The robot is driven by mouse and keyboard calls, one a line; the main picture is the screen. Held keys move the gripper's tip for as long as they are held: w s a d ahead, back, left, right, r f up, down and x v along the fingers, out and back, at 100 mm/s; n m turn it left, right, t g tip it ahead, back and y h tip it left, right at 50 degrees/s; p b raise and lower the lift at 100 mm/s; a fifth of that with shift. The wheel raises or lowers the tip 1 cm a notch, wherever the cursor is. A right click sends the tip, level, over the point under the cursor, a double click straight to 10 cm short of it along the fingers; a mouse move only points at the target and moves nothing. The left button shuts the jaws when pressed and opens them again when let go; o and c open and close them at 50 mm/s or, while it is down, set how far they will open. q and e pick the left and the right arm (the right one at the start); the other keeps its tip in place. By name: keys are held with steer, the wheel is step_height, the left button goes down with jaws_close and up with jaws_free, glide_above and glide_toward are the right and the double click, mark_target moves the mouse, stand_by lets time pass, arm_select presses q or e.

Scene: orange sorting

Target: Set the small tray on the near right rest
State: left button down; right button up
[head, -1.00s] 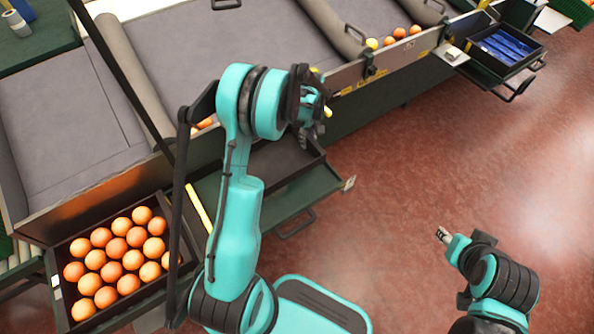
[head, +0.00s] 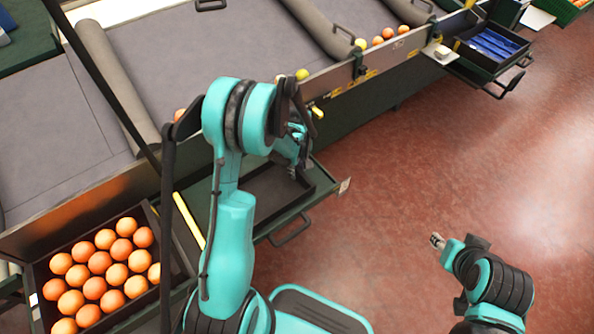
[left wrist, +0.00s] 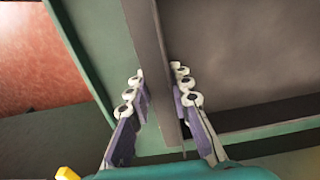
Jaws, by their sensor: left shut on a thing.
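The small tray (head: 285,205) is dark and empty where it shows. It lies level on or just above the green near right rest (head: 328,184); whether it bears fully on it I cannot tell. My left gripper (head: 298,166) reaches down to the tray. In the left wrist view its fingers (left wrist: 163,98) straddle the tray's wall (left wrist: 152,45) and are shut on it, with the green rest (left wrist: 92,50) below and beside it. My arm hides the tray's left part in the head view. My right gripper (head: 437,240) is small and away from the tray, over the floor.
A dark crate of oranges (head: 152,212) stands at left. The grey conveyor (head: 170,60) runs behind, with several fruits by its edge. A tray with blue contents (head: 482,62) is at the far right. The red floor (head: 400,170) is open.

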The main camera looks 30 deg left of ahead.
arm_select(q)
steer(key=c, duration=1.4)
jaws_free()
steer(key=shift+f, duration=0.1)
steer(key=shift+o, duration=0.2)
step_height(320, 180, up, 11)
steer(key=p, duration=0.4)
steer(key=s+d+r+m+t, duration=0.1)
steer(key=s+d+r+m, duration=0.15)
steer(key=r, duration=0.35)
steer(key=s+d+r+m+t, duration=0.2)
steer(key=s+r+m, duration=0.15)
steer(key=r, duration=0.35)
steer(key=s+d+r+m+t, duration=0.2)
steer(key=s+m, duration=0.1)
steer(key=s, duration=0.2)
steer(key=s+d+r+m+t, duration=0.2)
steer(key=s+d+m, duration=0.1)
steer(key=s, duration=0.3)
steer(key=shift+m+p, duration=0.3)
steer(key=shift+p, duration=0.15)
